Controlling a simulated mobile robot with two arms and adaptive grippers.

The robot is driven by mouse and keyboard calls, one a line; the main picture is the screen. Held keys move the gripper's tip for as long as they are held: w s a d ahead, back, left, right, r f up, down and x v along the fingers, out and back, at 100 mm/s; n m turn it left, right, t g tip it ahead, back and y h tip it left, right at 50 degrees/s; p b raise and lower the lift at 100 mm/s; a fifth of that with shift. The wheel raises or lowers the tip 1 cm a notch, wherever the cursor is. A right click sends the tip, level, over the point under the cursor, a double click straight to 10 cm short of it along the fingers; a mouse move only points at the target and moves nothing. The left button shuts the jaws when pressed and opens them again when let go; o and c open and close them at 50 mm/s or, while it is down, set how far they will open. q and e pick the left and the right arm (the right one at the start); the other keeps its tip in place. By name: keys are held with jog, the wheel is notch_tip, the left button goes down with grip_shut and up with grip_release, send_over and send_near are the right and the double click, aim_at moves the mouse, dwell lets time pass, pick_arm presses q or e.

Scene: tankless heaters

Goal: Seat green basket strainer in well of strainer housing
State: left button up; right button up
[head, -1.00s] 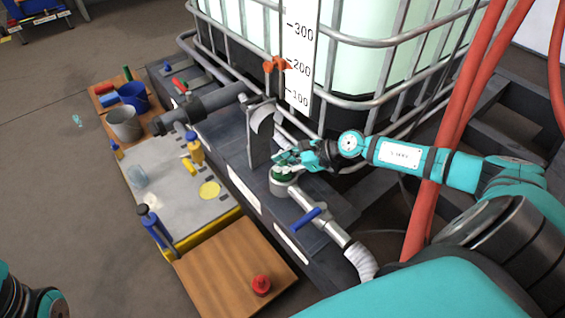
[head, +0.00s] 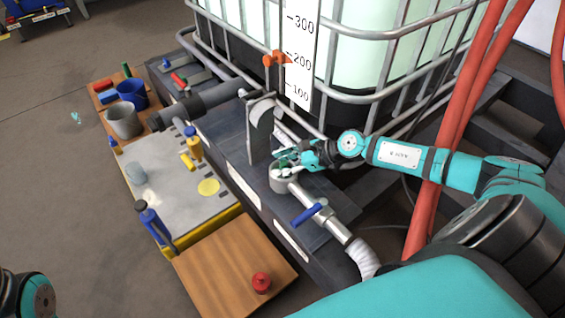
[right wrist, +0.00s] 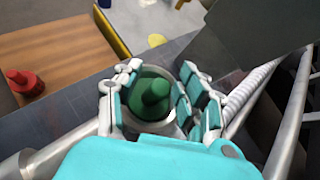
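The green basket strainer (right wrist: 152,96) shows from above in the right wrist view, with a knob in its middle. It sits inside the round grey rim of the strainer housing (right wrist: 153,126), and looks low in the well. In the head view the housing (head: 284,184) stands on the dark ledge. My right gripper (head: 285,166) is over the housing mouth and hides most of the strainer there. In the right wrist view its fingers (right wrist: 156,88) are spread on both sides of the strainer, with the grey rim showing between. My left gripper is out of view.
A pipe with a blue-handled valve (head: 309,213) runs from the housing to a white hose (head: 362,259). An upright grey plate (head: 259,135) stands close behind the housing. The caged tank (head: 360,60) is behind. A red knobbed part (head: 261,282) is on the wooden board (head: 220,265).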

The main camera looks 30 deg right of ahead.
jog(key=shift+s+d, duration=0.1)
jog(key=v, duration=1.1)
jog(key=shift+s+r, duration=0.2)
jog(key=shift+s, duration=0.1)
jog(key=shift+d, duration=0.2)
dwell(0.5)
